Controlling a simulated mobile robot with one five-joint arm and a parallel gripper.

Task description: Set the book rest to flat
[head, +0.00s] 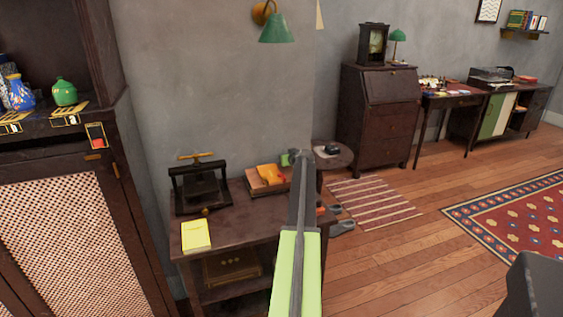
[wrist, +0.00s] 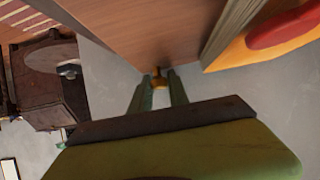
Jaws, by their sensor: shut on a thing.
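The book rest (head: 255,182) is a brown wooden board on the dark side table, with an orange and yellow item (head: 271,174) on it. In the wrist view, its wooden face (wrist: 140,32) fills the top, and the orange and red item (wrist: 275,42) lies at the right. A small brass knob (wrist: 158,80) shows by the wood's lower corner. My gripper (wrist: 158,92) is shut on this knob, a finger on each side. In the head view, my green and grey arm hides the gripper's tips and the rest's right end. I cannot tell the board's exact tilt.
On the same table (head: 225,226) stand a black press (head: 200,186) with a brass handle and a yellow pad (head: 196,235). A small round table (head: 334,153) stands behind my arm. A tall dark cabinet (head: 105,180) is at the left. Open floor lies to the right.

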